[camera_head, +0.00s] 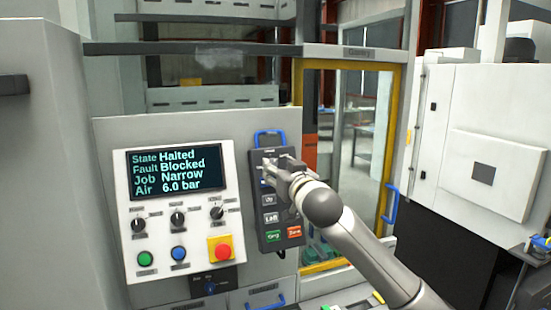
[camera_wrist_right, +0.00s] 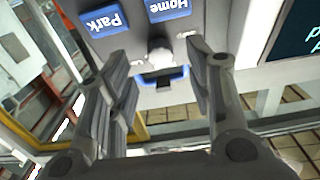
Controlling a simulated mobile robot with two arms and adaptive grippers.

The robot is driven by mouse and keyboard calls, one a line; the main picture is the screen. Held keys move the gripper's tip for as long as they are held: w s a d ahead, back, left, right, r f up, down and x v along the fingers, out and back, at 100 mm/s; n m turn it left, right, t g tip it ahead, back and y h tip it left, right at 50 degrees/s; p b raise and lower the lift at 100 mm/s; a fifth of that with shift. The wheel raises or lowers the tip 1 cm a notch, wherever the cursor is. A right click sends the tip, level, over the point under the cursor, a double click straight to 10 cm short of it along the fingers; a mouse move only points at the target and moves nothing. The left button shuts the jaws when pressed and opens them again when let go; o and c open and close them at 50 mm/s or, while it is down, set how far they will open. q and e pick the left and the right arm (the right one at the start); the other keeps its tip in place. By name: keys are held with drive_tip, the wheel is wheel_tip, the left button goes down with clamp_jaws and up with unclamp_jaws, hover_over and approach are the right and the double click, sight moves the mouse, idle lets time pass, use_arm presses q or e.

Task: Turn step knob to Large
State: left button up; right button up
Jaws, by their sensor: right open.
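The dark grey hand pendant (camera_head: 268,238) hangs on the panel right of the screen, with a blue handle (camera_head: 269,136) at its top. My right gripper (camera_head: 268,174) is in front of its upper part and hides the knob there in the head view. My left gripper is out of view.
The control panel (camera_head: 130,240) left of the pendant has a screen (camera_head: 175,173) reading Halted, Blocked, Narrow, several knobs and a red stop button (camera_head: 221,249). Blue Park (camera_wrist_right: 103,19) and Home (camera_wrist_right: 169,9) buttons lie close to the knob. A yellow-framed door (camera_head: 397,120) stands right.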

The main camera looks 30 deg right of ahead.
drive_tip(key=p+x, duration=0.1)
drive_tip(key=x, duration=0.2)
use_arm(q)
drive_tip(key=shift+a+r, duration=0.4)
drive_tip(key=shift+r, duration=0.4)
